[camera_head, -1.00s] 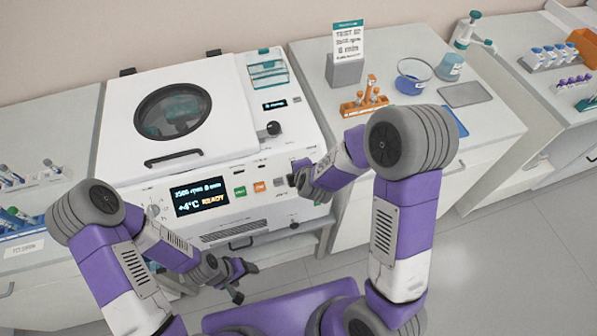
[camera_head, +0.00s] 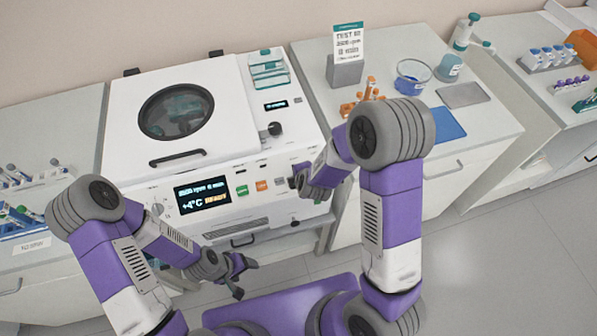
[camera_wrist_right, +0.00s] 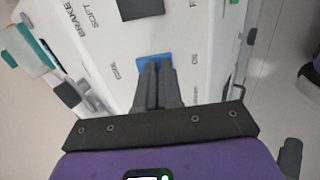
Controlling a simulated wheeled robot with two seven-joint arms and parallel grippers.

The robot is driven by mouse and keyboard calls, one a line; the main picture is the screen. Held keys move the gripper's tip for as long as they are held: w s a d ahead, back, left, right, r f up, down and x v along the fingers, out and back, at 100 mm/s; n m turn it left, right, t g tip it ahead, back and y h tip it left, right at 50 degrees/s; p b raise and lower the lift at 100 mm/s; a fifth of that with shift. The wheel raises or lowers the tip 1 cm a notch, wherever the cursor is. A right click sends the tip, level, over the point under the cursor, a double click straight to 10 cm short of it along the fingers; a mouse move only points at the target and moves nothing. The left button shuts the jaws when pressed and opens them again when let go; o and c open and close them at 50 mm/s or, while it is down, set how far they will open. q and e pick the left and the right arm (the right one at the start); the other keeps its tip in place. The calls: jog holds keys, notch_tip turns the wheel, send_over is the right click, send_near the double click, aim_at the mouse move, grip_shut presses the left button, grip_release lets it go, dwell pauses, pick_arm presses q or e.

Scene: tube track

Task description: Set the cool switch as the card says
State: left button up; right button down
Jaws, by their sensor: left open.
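The white machine (camera_head: 232,115) has a front panel with a display (camera_head: 201,195) showing a speed, a time, +4°C and READY. The card (camera_head: 348,41) stands on the right counter; its smallest line is too fine to read. In the right wrist view a blue switch (camera_wrist_right: 154,60) sits in the white panel, with small unclear lettering on both sides. My right gripper (camera_wrist_right: 156,72) has its fingers together right at this switch, partly covering it; contact is unclear. My right gripper also shows at the panel's right end in the head view (camera_head: 299,180). My left gripper (camera_head: 240,274) is open and empty, below the panel.
A dark knob (camera_head: 274,129) and green (camera_head: 242,191) and orange (camera_head: 262,185) buttons are on the machine. An orange rack (camera_head: 362,100), a blue-filled dish (camera_head: 411,78) and a grey pad (camera_head: 463,95) are on the right counter. Tube racks stand at far left.

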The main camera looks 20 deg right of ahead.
jog(key=shift+s+d, duration=0.1)
jog(key=shift+r+p, duration=0.15)
jog(key=shift+p, duration=0.2)
jog(key=p+v, duration=0.3)
jog(key=shift+s+r, duration=0.15)
jog(key=shift+r, duration=0.25)
jog(key=p+v, duration=0.9)
jog(key=p, duration=0.6)
jog(key=shift+s+r, duration=0.2)
jog(key=shift+s, duration=0.2)
